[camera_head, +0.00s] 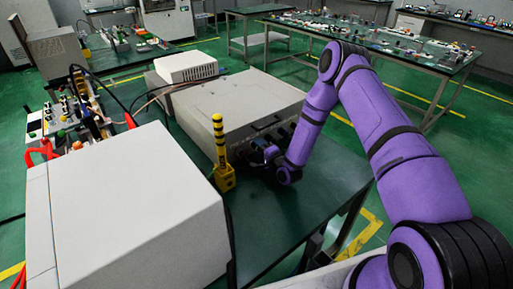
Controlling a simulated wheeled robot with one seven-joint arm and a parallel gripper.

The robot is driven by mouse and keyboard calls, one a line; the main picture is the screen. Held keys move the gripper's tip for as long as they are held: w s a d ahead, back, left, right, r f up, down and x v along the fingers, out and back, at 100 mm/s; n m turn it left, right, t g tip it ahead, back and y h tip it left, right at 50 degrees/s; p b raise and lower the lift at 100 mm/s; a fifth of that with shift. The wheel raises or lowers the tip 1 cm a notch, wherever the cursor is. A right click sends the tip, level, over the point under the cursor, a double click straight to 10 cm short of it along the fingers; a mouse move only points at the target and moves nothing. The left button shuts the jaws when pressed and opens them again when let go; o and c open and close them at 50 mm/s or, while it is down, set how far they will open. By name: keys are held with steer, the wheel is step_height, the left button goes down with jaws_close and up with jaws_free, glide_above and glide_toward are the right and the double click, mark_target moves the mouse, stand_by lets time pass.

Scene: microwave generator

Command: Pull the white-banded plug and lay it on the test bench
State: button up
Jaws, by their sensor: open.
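The grey-beige generator box (235,100) stands on the dark green test bench (272,222). Its front panel faces the bench's near side and carries several dark knobs or connectors. My gripper (268,153) is dark and small in this view. It is close against the lower front of that panel, with my purple wrist beside it on the right. It is open, but its fingertips are hard to make out against the dark panel. I cannot make out the white-banded plug; it may be hidden by my gripper or wrist, or be too small to tell.
A yellow post with black bands (219,142) stands on a yellow base just left of my gripper. A large white box (125,215) fills the near left. Cables and small instruments (75,115) lie behind it. Bare bench lies in front of the generator.

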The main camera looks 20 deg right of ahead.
stand_by(0.8)
jaws_close()
steer(key=shift+v, duration=3.05)
steer(key=shift+f, duration=0.85)
steer(key=shift+o, duration=0.2)
jaws_free()
steer(key=shift+s, duration=0.1)
